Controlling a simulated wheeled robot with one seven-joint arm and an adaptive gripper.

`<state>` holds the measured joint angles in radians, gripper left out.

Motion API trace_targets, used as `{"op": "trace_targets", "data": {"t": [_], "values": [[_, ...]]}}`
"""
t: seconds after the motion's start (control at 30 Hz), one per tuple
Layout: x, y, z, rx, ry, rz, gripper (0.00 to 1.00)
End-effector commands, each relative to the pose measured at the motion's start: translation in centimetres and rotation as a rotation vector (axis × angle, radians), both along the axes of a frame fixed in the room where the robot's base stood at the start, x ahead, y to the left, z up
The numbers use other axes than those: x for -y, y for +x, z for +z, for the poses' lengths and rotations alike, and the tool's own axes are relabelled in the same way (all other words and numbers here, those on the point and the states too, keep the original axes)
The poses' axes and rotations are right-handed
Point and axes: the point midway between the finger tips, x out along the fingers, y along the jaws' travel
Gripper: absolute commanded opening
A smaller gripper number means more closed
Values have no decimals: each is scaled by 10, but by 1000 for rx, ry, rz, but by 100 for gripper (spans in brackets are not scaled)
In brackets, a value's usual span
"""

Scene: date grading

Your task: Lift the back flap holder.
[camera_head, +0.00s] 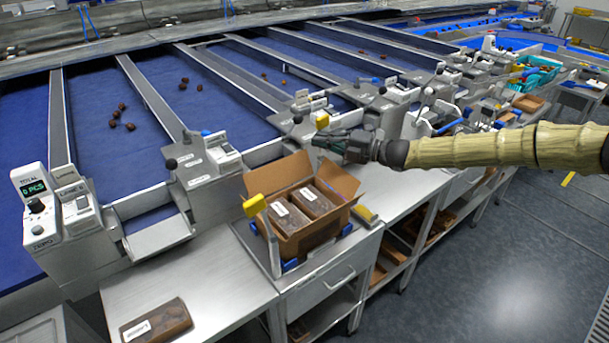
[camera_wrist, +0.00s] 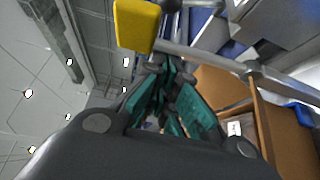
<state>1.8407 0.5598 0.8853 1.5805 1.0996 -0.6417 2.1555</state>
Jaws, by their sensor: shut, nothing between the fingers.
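An open cardboard box (camera_head: 318,235) holds labelled date packs (camera_head: 290,213) on the packing bench, its flaps standing up or out. The back flap holder appears to be the yellow pad (camera_head: 321,119) behind the box, close to my gripper (camera_head: 318,141). In the wrist view a yellow pad (camera_wrist: 136,25) on a metal rod (camera_wrist: 215,62) stands just beyond my gripper (camera_wrist: 165,75). The teal-padded fingers are shut and empty. I cannot tell whether they touch the rod. The box (camera_wrist: 285,140) shows at right in the wrist view.
Other yellow pads stand at the box's left (camera_head: 254,205) and lie low at its right (camera_head: 366,215). A date pack (camera_head: 156,321) lies on the bench at front left. A counter display (camera_head: 35,195) and blue belts (camera_head: 110,145) lie behind. The aisle floor at right is clear.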

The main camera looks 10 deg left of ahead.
Motion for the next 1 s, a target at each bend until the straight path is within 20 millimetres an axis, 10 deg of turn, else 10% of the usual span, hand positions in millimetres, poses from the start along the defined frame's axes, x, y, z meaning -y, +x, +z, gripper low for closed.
{"op": "trace_targets", "data": {"t": [1.0], "values": [[18,17,3,-82,88,-1,0]]}}
